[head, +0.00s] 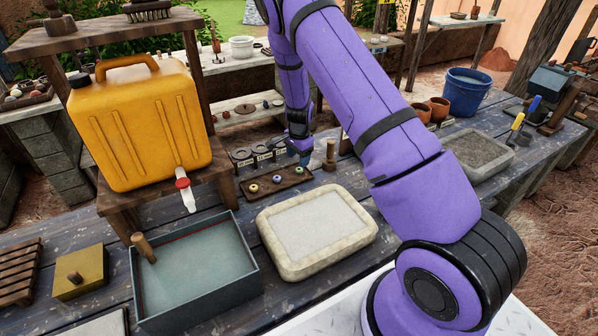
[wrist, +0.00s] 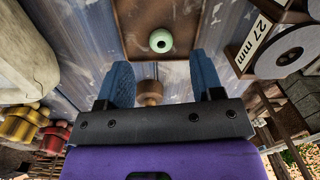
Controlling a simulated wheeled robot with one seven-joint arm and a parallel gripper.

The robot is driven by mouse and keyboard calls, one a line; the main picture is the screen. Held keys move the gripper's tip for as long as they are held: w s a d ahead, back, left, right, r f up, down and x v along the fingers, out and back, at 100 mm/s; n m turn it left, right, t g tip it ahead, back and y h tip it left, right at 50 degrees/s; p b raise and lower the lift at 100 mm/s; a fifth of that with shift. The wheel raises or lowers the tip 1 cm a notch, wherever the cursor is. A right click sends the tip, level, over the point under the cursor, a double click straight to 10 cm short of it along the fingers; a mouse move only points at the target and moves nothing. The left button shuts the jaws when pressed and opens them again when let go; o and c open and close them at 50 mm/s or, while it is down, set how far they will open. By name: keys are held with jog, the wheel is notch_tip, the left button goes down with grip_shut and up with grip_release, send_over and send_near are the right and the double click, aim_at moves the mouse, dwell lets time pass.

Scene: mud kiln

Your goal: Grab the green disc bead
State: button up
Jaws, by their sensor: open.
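The pale green disc bead (wrist: 160,41), with a dark centre hole, sits on a brown wooden tray (wrist: 130,15) in the wrist view. My gripper (wrist: 161,62) is open and empty, its two blue fingers spread apart on the bead's near side, with the bead just beyond the gap between the tips. In the head view my gripper (head: 300,150) hangs behind the right end of the bead tray (head: 267,186).
A wooden peg (head: 329,157) stands just right of the tray; a round wooden knob (wrist: 150,92) shows between my fingers. Ring gauges (wrist: 283,55), one labelled 27 mm, are close by. A pale slab (head: 316,225) and water tray (head: 195,270) lie in front.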

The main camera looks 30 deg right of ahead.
aim_at(299, 171)
jog(key=f, duration=0.5)
jog(key=shift+w+d+f, duration=0.2)
jog(key=shift+f, duration=0.1)
jog(key=c, duration=1)
